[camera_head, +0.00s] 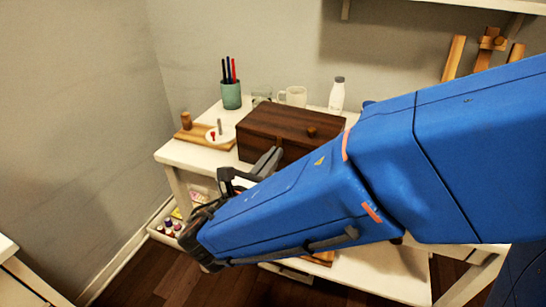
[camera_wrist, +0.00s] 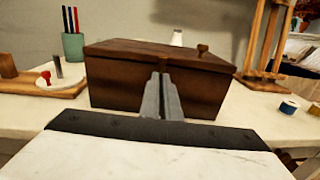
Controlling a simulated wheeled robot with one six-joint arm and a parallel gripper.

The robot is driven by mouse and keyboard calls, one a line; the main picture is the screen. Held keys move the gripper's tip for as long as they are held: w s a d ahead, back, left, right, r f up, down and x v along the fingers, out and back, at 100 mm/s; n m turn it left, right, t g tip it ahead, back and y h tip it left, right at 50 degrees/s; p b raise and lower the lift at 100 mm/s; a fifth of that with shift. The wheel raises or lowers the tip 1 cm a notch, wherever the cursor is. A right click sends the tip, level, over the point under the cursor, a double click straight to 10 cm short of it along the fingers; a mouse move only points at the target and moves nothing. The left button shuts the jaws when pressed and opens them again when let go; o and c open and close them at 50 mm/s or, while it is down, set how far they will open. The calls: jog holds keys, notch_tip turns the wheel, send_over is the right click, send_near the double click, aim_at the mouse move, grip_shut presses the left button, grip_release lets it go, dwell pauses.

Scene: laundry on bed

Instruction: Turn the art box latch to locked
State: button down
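The art box is a dark brown wooden box (camera_head: 290,122) on the white table; in the wrist view its front face (camera_wrist: 118,82) is turned toward me. A small brown piece, apparently the latch (camera_wrist: 162,65), shows at the top front edge, just beyond my fingertips. My gripper (camera_wrist: 160,76) has its grey fingers together, pointing at the box front near its middle. Whether they touch the latch or only stand in front of it, I cannot tell. In the head view my gripper (camera_head: 268,160) is at the box's front left, and my blue arm hides much of the front.
A round wooden knob (camera_wrist: 202,48) sits on the lid. A green pen cup (camera_head: 231,95), white mug (camera_head: 293,96) and white bottle (camera_head: 337,94) stand behind. A wooden board (camera_head: 200,138) with a white dish (camera_head: 222,134) lies left. Tape rolls (camera_wrist: 289,106) and a wooden easel (camera_wrist: 268,45) are right.

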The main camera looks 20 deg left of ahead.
jog(key=c, duration=2)
grip_release()
jog(key=shift+s, duration=0.1)
jog(key=s+a, duration=0.2)
jog(key=s, duration=1.5)
jog(key=shift+a, duration=0.3)
